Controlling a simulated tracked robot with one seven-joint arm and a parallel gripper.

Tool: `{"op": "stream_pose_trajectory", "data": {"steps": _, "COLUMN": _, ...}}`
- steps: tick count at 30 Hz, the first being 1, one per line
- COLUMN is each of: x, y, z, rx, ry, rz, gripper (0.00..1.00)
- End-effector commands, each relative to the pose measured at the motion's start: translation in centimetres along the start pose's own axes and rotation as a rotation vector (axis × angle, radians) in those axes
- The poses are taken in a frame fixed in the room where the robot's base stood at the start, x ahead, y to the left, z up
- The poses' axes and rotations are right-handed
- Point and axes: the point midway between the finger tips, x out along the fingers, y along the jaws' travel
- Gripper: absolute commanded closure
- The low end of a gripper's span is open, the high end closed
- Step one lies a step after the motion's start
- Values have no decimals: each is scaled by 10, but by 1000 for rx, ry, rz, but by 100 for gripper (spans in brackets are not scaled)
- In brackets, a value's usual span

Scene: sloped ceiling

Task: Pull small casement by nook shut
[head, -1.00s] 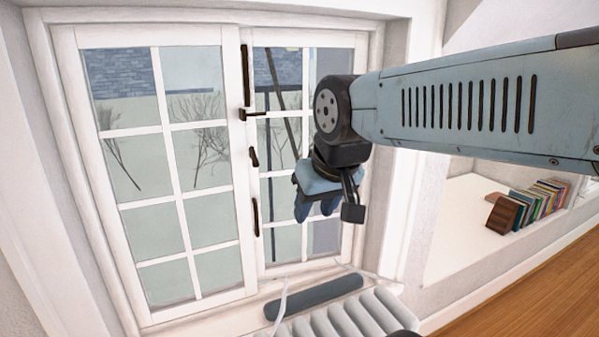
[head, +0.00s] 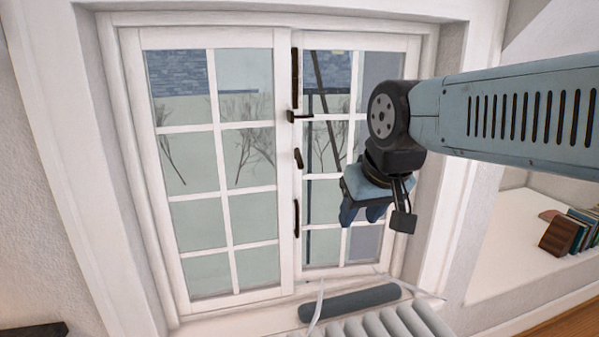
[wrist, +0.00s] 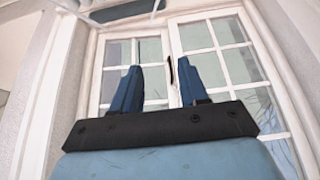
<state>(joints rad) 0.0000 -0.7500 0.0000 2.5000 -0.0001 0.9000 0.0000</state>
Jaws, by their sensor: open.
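The small white casement window (head: 285,180) has two sashes of several panes each and fills the middle of the head view. Dark handles and catches (head: 297,217) line the middle where the sashes meet. My gripper (head: 362,217) hangs in front of the right sash, fingers down in the picture, open and empty. In the wrist view the open fingers (wrist: 158,68) point at the window, with a dark handle (wrist: 169,70) appearing between them near the right finger. Contact is not visible.
A ribbed white radiator (head: 385,325) and a dark grey roll (head: 350,302) sit below the window at the sill. To the right is a white nook (head: 510,225) with several books (head: 575,232). A dark edge (head: 35,330) shows at lower left.

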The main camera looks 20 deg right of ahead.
Motion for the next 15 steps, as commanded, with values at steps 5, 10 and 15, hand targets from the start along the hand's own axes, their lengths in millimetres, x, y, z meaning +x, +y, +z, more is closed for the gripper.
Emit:
{"op": "stream_pose_trajectory", "data": {"steps": 5, "x": 0, "y": 0, "z": 0, "rx": 0, "ry": 0, "rz": 0, "gripper": 57}}
{"op": "stream_pose_trajectory", "data": {"steps": 10, "x": 0, "y": 0, "z": 0, "rx": 0, "ry": 0, "rz": 0, "gripper": 58}}
{"op": "stream_pose_trajectory", "data": {"steps": 15, "x": 3, "y": -1, "z": -4, "rx": 23, "ry": -21, "rz": -6, "gripper": 60}}
